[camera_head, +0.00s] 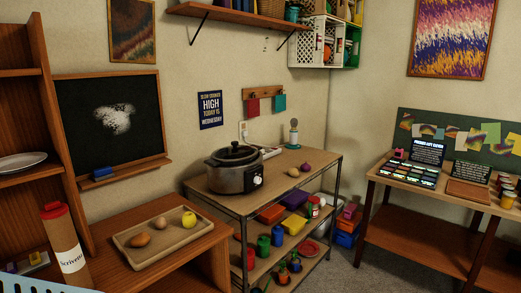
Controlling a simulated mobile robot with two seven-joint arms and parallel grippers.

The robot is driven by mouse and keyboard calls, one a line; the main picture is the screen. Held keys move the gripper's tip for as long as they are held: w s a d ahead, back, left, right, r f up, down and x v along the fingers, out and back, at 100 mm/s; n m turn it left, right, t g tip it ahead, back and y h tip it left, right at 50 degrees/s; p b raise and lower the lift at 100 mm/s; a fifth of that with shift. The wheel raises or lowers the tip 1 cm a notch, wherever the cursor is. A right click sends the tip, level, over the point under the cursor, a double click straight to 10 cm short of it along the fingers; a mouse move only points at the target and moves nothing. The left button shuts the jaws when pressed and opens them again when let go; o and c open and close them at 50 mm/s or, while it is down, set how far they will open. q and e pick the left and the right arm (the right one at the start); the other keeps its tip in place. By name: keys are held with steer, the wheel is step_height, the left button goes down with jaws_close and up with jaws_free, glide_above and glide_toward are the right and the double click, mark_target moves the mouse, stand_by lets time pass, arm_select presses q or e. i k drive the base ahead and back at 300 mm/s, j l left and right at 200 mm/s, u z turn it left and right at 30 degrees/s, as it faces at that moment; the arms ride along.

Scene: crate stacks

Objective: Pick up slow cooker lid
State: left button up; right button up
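The slow cooker lid (229,155) is dark with a dark knob on top. It sits on the slow cooker (228,181), a grey pot with dark handles and a white dial on its front. The cooker stands at the left part of the wooden-topped metal shelf cart (270,187) near the middle of the view. Neither of my grippers shows.
A tray (150,256) with several foods lies on the wooden desk at the left, beside a bottle with a red cap (66,250). Onion-like items (305,167) lie right of the cooker. A side table (450,191) stands at the right. Grey floor shows between.

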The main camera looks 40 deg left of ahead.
mark_target(236, 152)
steer(key=i+u, duration=0.1)
steer(key=i, duration=0.6)
steer(key=i+l+u, duration=0.1)
steer(key=i, duration=0.55)
steer(key=i+u, duration=0.5)
steer(key=i+l+u, duration=0.2)
steer(key=u, duration=0.25)
steer(key=i+l+u, duration=0.35)
steer(key=u, duration=0.15)
steer(key=i+l+u, duration=0.3)
steer(key=l+u, duration=0.15)
steer(key=i+l+u, duration=0.3)
steer(key=l, duration=0.15)
steer(key=k, duration=0.05)
